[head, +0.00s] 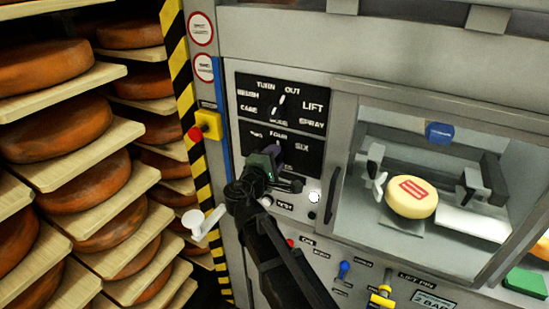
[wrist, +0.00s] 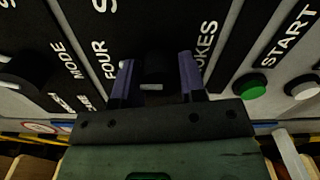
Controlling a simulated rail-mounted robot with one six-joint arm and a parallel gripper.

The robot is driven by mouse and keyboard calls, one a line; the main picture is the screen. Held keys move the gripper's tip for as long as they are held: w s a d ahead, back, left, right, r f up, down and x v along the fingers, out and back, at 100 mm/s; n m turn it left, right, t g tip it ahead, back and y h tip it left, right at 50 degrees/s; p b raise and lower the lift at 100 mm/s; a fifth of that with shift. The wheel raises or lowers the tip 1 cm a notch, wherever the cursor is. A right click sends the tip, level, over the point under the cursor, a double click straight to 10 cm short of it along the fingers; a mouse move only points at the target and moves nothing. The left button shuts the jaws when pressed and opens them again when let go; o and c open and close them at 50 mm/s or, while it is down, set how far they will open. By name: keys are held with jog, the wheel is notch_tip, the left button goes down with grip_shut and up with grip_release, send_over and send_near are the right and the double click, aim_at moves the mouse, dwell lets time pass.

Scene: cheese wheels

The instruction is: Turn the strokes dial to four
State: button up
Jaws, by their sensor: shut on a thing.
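The strokes dial is a small black knob (wrist: 155,68) with a white mark, on a black panel (head: 300,165) lettered two, four and six. In the head view my gripper (head: 276,152) covers most of the knob. In the wrist view the two purple fingers of my gripper (wrist: 157,80) stand on either side of the knob, shut on it. The word four (wrist: 100,58) lies to the left of the fingers there, and part of the word strokes to the right. I cannot tell which number the white mark points at.
The mode dial (head: 279,105) sits just above on its own panel. A green button (wrist: 252,86) and a white one (wrist: 303,88) are close by. A yellow box with a red button (head: 208,126) is to the left. A windowed chamber holding a cheese wheel (head: 411,198) is to the right.

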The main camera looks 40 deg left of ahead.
jog(key=o, duration=0.9)
jog(key=s+d, duration=0.1)
jog(key=s, duration=0.9)
jog(key=shift+s+d, duration=0.35)
